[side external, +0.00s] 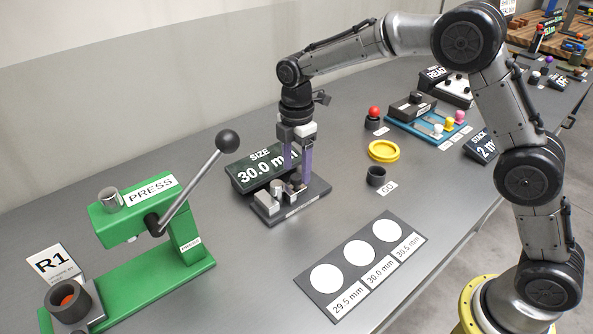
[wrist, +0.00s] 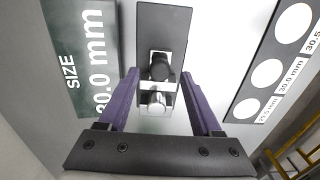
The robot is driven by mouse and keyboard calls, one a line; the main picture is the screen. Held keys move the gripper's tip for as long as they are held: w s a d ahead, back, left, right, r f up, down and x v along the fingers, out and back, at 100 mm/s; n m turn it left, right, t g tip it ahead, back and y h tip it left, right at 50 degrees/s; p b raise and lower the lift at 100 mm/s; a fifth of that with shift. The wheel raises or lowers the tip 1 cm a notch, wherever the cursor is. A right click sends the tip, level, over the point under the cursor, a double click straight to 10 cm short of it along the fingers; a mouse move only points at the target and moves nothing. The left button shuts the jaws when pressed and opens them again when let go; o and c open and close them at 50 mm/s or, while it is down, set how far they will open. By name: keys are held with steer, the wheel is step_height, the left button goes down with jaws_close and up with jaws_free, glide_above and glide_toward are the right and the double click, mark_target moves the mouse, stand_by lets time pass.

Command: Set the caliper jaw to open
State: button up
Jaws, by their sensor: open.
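The caliper stand has a dark base (side external: 318,188) with metal blocks and a metal cylinder (side external: 276,187) on it. It stands in front of the SIZE display (side external: 250,167), which reads 30.0 mm. My gripper (side external: 297,175) is low over the right part of the caliper, with its purple fingers pointing down. In the wrist view my gripper (wrist: 160,78) is open, one finger on each side of the caliper's dark knob-like part and bright metal block (wrist: 158,103). I cannot tell whether the fingers touch any part. The jaw's own setting is not clear.
A green press (side external: 190,262) with a long lever (side external: 190,187) stands left. A card (side external: 335,285) with three white circles lies in front. Bare table lies between press and caliper.

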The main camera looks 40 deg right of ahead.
steer(key=shift+f, duration=0.9)
jaws_close()
stand_by(0.9)
